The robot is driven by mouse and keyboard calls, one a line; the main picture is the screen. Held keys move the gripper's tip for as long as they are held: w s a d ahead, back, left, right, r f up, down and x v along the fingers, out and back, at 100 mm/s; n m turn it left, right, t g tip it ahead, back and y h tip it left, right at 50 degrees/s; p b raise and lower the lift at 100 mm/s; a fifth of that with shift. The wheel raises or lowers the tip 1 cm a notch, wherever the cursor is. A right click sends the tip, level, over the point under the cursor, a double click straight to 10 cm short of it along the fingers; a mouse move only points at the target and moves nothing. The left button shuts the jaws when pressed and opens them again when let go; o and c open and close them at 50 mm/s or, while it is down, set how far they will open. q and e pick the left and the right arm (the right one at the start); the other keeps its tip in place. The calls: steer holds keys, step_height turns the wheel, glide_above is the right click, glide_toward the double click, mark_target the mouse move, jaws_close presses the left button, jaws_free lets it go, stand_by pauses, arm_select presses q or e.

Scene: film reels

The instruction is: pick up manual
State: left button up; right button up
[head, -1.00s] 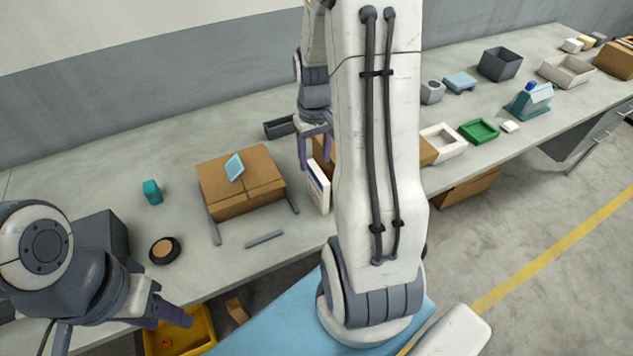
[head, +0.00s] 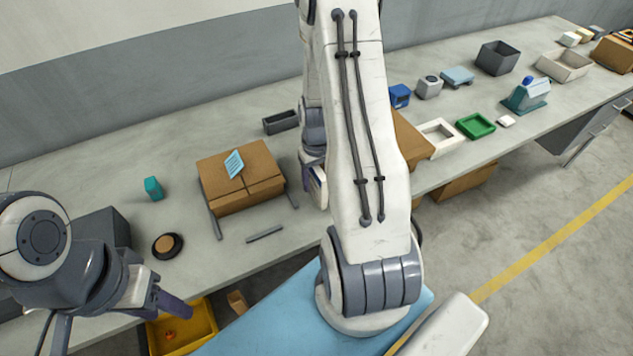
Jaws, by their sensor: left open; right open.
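A white upright booklet (head: 318,191), which looks like the manual, stands on the table just right of a brown cardboard box. Much of it is hidden by my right arm and gripper. My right gripper (head: 312,160) is open, low at the booklet's top; one purple finger shows at its left side. I cannot tell whether it touches the booklet or where the other finger is. My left gripper (head: 160,300) is open and empty at the lower left, over the table's front edge, far from the booklet.
The cardboard box (head: 240,192) carries a light blue card (head: 234,164). A dark tray (head: 281,122) lies behind the booklet. A grey bar (head: 264,234) and a dark round reel (head: 167,245) lie in front. A yellow bin (head: 180,328) sits below the table edge.

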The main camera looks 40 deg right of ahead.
jaws_close()
